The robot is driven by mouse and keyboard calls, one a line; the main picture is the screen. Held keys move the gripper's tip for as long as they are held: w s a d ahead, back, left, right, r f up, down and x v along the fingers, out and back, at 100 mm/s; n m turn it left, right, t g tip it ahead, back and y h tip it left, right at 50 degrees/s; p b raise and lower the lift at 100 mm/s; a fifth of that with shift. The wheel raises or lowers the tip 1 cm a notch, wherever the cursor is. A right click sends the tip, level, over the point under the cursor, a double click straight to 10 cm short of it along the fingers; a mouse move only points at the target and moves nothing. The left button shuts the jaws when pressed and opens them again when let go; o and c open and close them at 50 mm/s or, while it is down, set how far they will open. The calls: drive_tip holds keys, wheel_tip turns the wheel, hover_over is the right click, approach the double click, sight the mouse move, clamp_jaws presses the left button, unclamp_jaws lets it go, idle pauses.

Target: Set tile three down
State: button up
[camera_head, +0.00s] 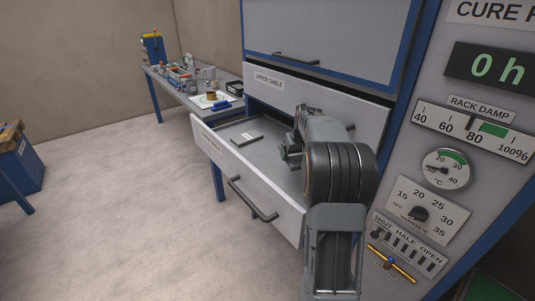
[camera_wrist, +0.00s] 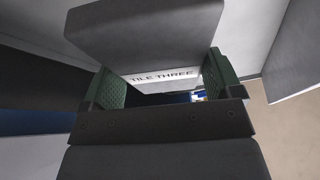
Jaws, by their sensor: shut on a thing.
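Tile three (camera_wrist: 163,77) shows in the wrist view as a pale edge lettered "TILE THREE" between the green-padded fingers of my gripper (camera_wrist: 162,88). My gripper is shut on it. In the head view my gripper (camera_head: 291,150) is over the right part of a pulled-out drawer (camera_head: 222,158), partly hidden by my own arm. The held tile cannot be made out there. Whether it touches the drawer floor cannot be told.
A dark flat tile with a pale label (camera_head: 248,138) lies in the drawer, left of my gripper. The cabinet front marked "UPPER SHELF" (camera_head: 310,100) is above the drawer. A control panel (camera_head: 465,190) stands close on the right. A cluttered bench (camera_head: 175,88) is at the back left.

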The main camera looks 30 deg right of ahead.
sight(299, 160)
drive_tip(key=x, duration=0.3)
drive_tip(key=shift+s+a+f, duration=0.15)
drive_tip(key=shift+f, duration=3.25)
drive_tip(key=shift+f, duration=0.1)
drive_tip(key=o, duration=1.2)
drive_tip(key=shift+s, duration=0.1)
drive_tip(key=shift+c, duration=0.2)
drive_tip(key=v, duration=1.2)
drive_tip(key=shift+s+b, duration=0.1)
drive_tip(key=shift+b, duration=0.2)
